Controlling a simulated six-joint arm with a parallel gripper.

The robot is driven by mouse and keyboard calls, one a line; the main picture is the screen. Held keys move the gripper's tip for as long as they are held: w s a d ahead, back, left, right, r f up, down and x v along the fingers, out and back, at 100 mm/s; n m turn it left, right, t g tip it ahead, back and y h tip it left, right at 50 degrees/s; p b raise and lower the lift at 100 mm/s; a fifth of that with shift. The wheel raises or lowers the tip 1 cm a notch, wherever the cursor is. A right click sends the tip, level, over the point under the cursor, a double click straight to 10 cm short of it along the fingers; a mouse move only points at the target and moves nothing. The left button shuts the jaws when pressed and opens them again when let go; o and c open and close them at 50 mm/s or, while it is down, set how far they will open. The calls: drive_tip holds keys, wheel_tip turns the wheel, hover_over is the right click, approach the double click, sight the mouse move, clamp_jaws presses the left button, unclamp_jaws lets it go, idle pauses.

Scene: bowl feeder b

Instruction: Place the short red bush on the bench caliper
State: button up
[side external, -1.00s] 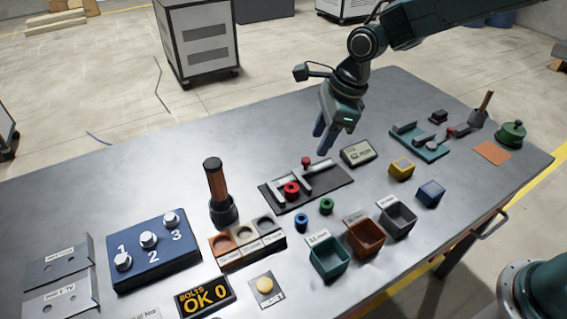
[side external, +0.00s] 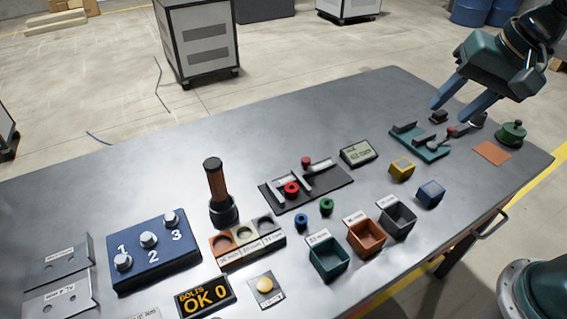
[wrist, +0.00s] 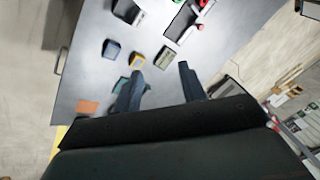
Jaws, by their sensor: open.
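The short red bush (side external: 291,188) is a red ring with a dark hole. It lies on the bench caliper (side external: 331,183), a dark plate with light grey jaws and a red knob. The bush sits between the jaws; whether both touch it I cannot tell. A small display (side external: 358,153) stands beside the caliper. My gripper (side external: 453,112) is open and empty, well to the right of the caliper, above the back right of the table. In the wrist view its fingers (wrist: 160,72) are spread, and part of the caliper (wrist: 180,22) shows at the top edge.
Blue (side external: 301,221) and green bushes (side external: 327,206) stand in front of the caliper. Near my gripper are a teal fixture (side external: 432,153), an orange pad (side external: 491,152) and a green round object (side external: 511,133). Several open bins, such as the teal one (side external: 328,258), line the front.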

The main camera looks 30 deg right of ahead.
drive_tip(key=s+d+n+t+h, duration=0.1)
drive_tip(key=s+d+n, duration=0.3)
drive_tip(key=s+n, duration=0.4)
drive_tip(key=shift+s+f, duration=0.3)
drive_tip(key=shift+s, duration=1.15)
